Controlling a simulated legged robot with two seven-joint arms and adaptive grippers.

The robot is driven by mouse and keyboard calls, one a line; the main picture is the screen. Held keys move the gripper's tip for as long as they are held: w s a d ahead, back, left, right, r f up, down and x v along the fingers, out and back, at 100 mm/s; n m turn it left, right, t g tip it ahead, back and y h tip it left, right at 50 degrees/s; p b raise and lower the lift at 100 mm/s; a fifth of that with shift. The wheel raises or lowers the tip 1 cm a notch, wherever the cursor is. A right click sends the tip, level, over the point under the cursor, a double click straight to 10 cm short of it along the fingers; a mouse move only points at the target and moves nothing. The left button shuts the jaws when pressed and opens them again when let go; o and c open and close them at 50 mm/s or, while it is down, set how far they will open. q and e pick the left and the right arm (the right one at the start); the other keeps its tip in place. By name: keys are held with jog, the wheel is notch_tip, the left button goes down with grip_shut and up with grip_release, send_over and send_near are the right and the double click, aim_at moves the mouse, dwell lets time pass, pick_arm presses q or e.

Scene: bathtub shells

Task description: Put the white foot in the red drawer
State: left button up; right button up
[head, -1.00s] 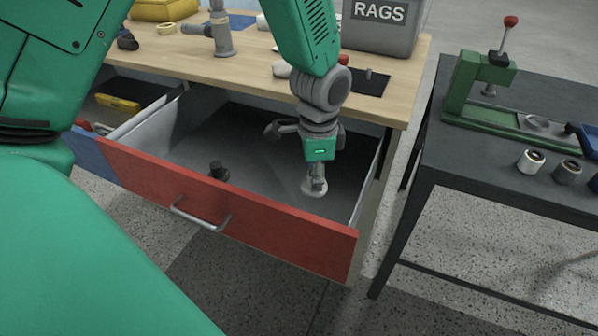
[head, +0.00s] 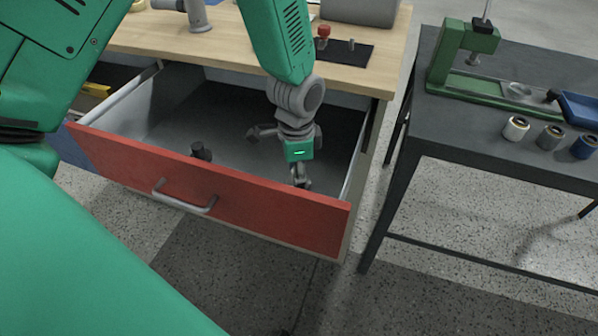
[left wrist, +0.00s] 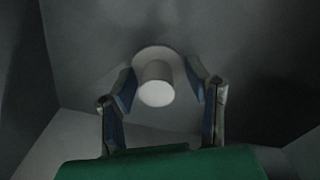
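The red drawer (head: 240,207) is pulled open below the wooden bench top, with a metal handle on its red front. My left gripper (head: 301,178) points down inside it, near the right end of the front panel. In the left wrist view, the white foot (left wrist: 157,92), a short cylinder on a round flange, stands between the two fingers. Gaps show between the fingers and the cylinder, so the gripper looks open. In the head view the foot is hidden. My right gripper is not in view.
A dark knob-like part (head: 201,151) shows in the drawer, left of my gripper. The bench top (head: 225,50) carries a dark mat (head: 343,53) and a grey bin (head: 362,10). The dark table (head: 460,135) at right holds a green press (head: 455,55) and several rolls.

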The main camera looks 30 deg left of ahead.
pick_arm(q)
jog(key=shift+d+r, duration=0.25)
notch_tip(320, 180, up, 12)
jog(key=p, duration=0.3)
jog(key=shift+d, duration=0.1)
dwell(0.5)
